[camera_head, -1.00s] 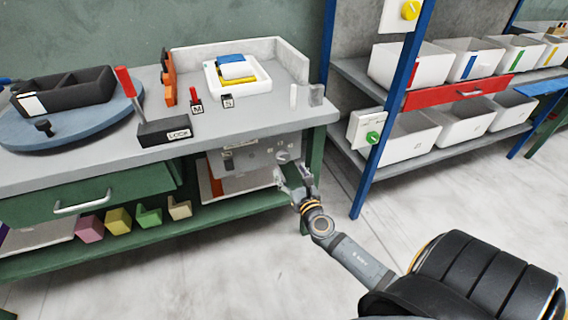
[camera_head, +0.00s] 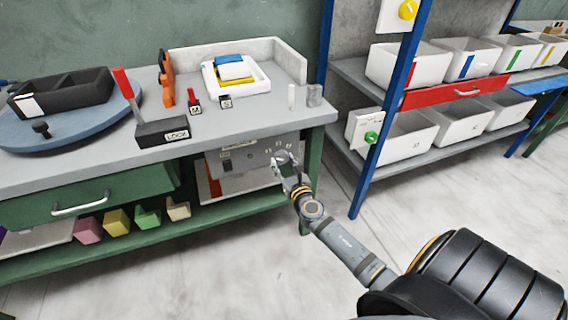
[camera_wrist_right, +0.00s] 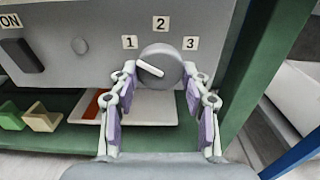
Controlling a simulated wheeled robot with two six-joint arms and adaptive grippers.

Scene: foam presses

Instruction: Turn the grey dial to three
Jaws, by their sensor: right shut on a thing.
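The grey dial (camera_wrist_right: 160,60) is round with a white pointer line, on the front of a grey panel (camera_head: 240,160) under the bench top. The labels 1, 2 and 3 stand left of, above and right of it. The pointer slants left and slightly up, towards the 1 side. My right gripper (camera_wrist_right: 158,82) is shut on the dial, one finger at each side of its lower part. In the head view my right gripper (camera_head: 287,164) covers much of the dial. My left gripper is out of view.
A green bench leg (camera_wrist_right: 245,60) stands close to the right of the dial. A dark switch (camera_wrist_right: 21,55) marked ON is at the panel's left. A tray (camera_wrist_right: 145,105) and foam blocks lie on the shelf below. The floor in front is clear.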

